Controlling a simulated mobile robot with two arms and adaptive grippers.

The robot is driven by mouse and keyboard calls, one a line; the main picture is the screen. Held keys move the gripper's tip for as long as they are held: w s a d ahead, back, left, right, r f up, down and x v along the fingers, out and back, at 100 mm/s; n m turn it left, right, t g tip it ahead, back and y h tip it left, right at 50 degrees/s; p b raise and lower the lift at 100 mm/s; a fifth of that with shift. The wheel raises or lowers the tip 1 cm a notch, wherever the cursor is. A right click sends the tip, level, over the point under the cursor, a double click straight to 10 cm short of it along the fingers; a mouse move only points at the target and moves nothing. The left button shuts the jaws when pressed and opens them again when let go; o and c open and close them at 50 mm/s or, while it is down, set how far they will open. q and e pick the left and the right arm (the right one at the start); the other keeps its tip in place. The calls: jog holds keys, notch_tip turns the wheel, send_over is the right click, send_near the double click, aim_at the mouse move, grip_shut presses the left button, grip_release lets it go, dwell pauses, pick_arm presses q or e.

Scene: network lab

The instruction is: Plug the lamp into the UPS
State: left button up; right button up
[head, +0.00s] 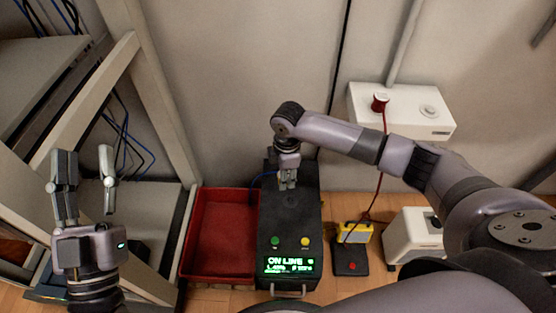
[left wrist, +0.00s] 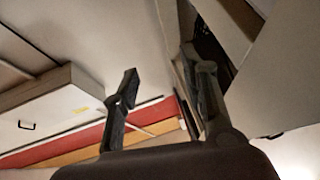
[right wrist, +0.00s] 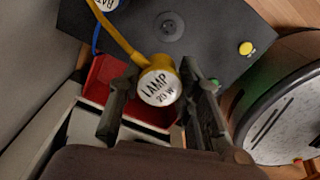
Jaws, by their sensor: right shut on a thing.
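The lamp's yellow plug (right wrist: 158,86), labelled LAMP 20 W, is between the fingers of my right gripper (right wrist: 158,72), which is shut on it. Its yellow cord runs up and left in the right wrist view. The UPS (head: 290,220) is a black box with a lit ON LINE display. My right gripper also shows in the head view (head: 287,185), over the rear of the UPS top. A round socket (right wrist: 168,26) on the UPS looks empty, apart from the plug. The plug's prongs are hidden. My left gripper (head: 85,153) is open and empty, near the rack.
A red tray (head: 219,272) stands left of the UPS. To its right are a yellow lamp-like object (head: 355,232), a black block with a red button (head: 350,267) and a white device (head: 413,235). A white wall box (head: 415,118) holds a red plug (head: 380,102) with a hanging red cord.

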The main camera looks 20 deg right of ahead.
pick_arm(q)
jog(key=shift+w+f+g+p, duration=0.2)
jog(key=shift+w+f+g, duration=0.1)
jog(key=shift+f+g, duration=0.2)
jog(key=shift+w+f+g+p, duration=0.15)
jog(key=shift+w+f+g, duration=0.15)
jog(key=shift+f+g, duration=0.15)
pick_arm(e)
jog(key=shift+s+d+f+n, duration=0.2)
jog(key=shift+d+f+n, duration=0.1)
jog(key=shift+f+n, duration=0.3)
jog(key=shift+s+d+f+n, duration=0.2)
jog(key=shift+d+f+n, duration=0.2)
jog(key=shift+f, duration=0.3)
jog(key=shift+s+d+f+n, duration=0.2)
jog(key=shift+d+f+n, duration=0.05)
jog(key=shift+f+n, duration=0.4)
